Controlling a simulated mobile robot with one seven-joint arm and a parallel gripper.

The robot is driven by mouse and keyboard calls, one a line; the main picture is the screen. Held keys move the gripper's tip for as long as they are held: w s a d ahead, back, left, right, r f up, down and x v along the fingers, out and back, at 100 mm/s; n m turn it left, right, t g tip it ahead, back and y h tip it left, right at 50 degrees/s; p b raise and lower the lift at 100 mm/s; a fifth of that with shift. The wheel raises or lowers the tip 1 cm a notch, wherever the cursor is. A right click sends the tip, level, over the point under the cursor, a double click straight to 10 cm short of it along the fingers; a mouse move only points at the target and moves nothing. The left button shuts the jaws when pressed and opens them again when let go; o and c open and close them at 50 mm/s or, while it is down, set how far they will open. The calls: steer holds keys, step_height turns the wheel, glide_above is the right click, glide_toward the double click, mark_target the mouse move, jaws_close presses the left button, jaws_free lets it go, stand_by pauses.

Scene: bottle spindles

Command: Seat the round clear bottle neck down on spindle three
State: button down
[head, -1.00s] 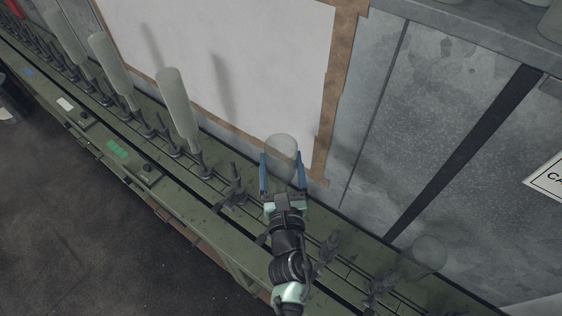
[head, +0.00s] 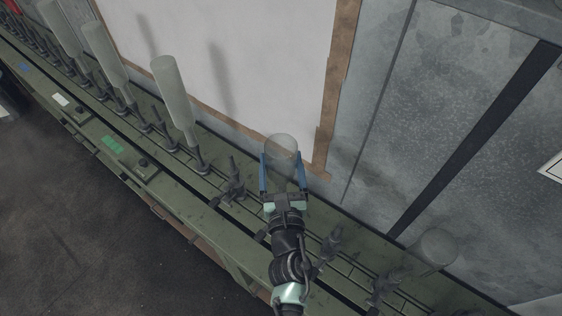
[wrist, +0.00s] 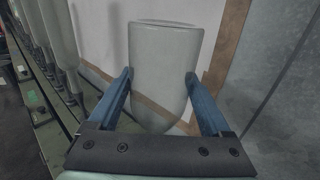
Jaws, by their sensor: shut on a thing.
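My gripper (head: 284,178) is shut on the round clear bottle (head: 281,147), its blue fingers on either side of it. In the wrist view the bottle (wrist: 163,70) stands between the fingers (wrist: 160,85), its flat round end up. Its lower part is hidden behind the gripper's dark crossbar, so I cannot see the neck. The held bottle is above the green rail (head: 215,184). Empty dark spindles stand on the rail, one (head: 234,182) left of my gripper and one (head: 331,243) right of it. I cannot tell which is spindle three.
Tall frosted bottles (head: 176,98) stand on spindles to the left. Another round clear bottle (head: 434,248) is on the rail at lower right. A white panel with a brown border (head: 338,90) and a grey metal wall (head: 440,130) stand close behind the rail.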

steer(key=shift+f, duration=0.25)
steer(key=shift+f+b, duration=0.2)
steer(key=shift+b, duration=0.15)
steer(key=shift+f+b, duration=0.55)
steer(key=shift+b, duration=0.05)
steer(key=shift+c, duration=0.2)
jaws_free()
steer(key=shift+o, duration=0.2)
steer(key=shift+f, duration=0.1)
steer(key=s+b, duration=0.2)
steer(key=s, duration=1.1)
steer(key=shift+d+b, duration=0.3)
steer(key=shift+d, duration=0.15)
